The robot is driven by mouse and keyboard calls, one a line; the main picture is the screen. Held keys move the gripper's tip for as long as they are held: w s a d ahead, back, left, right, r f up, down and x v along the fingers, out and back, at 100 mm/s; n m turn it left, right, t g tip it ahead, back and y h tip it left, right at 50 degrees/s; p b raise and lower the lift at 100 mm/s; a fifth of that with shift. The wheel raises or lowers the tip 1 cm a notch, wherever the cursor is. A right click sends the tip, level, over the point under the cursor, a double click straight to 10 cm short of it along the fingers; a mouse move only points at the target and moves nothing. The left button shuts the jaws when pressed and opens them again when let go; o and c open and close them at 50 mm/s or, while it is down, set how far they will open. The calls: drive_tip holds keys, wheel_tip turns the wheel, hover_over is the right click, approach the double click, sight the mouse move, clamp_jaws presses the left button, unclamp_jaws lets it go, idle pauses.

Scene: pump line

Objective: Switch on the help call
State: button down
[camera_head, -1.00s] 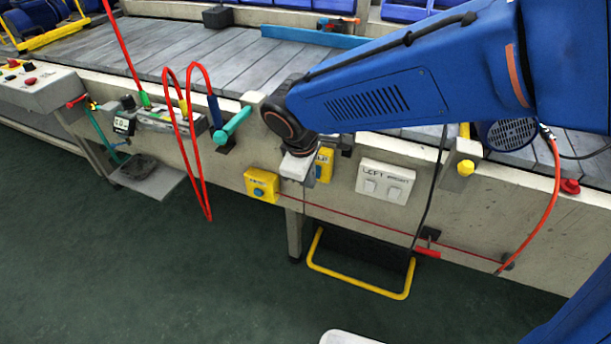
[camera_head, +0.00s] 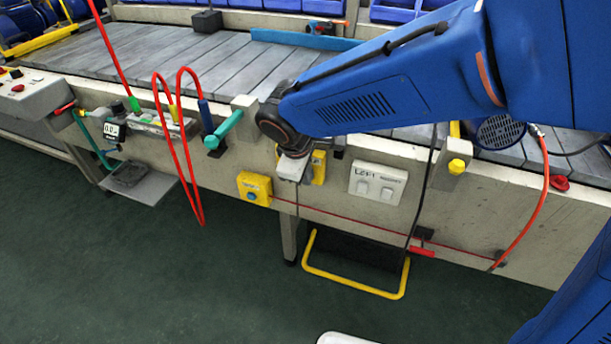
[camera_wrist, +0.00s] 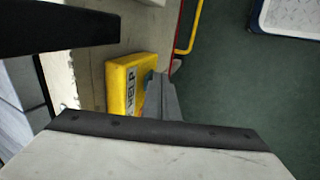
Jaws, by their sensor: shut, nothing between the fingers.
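The yellow box marked HELP (camera_wrist: 118,88) shows in the wrist view, with part of a blue button (camera_wrist: 148,78) on its face. My shut, empty gripper (camera_wrist: 162,98) overlaps the button's lower part in that view; I cannot tell whether they touch. In the head view the HELP box (camera_head: 319,168) is on the side wall of the line, partly hidden behind my gripper (camera_head: 290,174).
A second yellow box (camera_head: 254,188) with a blue button sits to the left. A white double switch (camera_head: 377,185) is to the right. A red cord (camera_head: 340,222) runs below, above a yellow bar (camera_head: 352,286). Red hoses (camera_head: 183,130) hang at left.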

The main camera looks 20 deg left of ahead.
drive_tip(key=shift+r, duration=0.15)
drive_tip(key=shift+r, duration=0.65)
drive_tip(key=shift+s, duration=0.1)
